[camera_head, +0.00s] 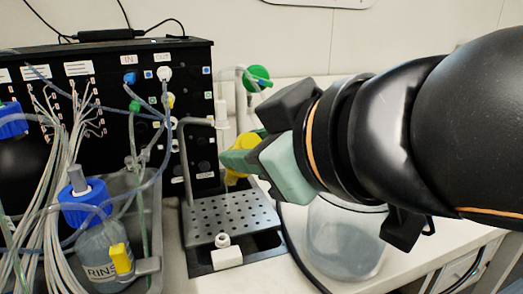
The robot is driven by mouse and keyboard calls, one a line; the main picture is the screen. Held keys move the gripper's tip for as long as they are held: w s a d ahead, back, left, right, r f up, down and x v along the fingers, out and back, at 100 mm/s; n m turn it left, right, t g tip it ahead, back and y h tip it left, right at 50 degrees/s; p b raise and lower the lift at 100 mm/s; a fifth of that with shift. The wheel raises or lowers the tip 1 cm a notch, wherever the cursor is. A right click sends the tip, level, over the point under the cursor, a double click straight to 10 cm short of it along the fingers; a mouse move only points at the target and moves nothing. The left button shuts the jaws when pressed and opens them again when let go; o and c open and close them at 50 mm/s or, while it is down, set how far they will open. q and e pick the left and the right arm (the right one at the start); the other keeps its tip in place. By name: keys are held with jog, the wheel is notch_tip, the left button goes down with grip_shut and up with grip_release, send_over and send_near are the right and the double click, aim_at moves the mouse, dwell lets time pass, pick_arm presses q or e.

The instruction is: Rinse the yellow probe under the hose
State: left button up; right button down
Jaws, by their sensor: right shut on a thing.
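My right gripper (250,158) reaches in from the right, with pale green fingers. It is shut on the yellow probe (241,146), whose yellow part shows at and between the fingertips. The probe is above the back right part of a perforated metal drain plate (232,218). A bent grey pipe (185,165) rises at the plate's left edge and curves over at the top; I cannot tell whether it is the hose. The probe is to the right of this pipe and apart from it. My left gripper is not in view.
A black instrument box (200,85) with ports and tubes stands behind. At the left are a blue-capped rinse bottle (100,250) and many thin tubes (60,150). A green-capped part (258,77) is behind my gripper. A clear vessel (345,240) stands below my arm.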

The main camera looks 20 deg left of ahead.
jog(key=s+d+r, duration=0.1)
jog(key=s+d, duration=0.2)
jog(key=s, duration=0.2)
jog(key=shift+s+d, duration=0.25)
jog(key=shift+d, duration=0.05)
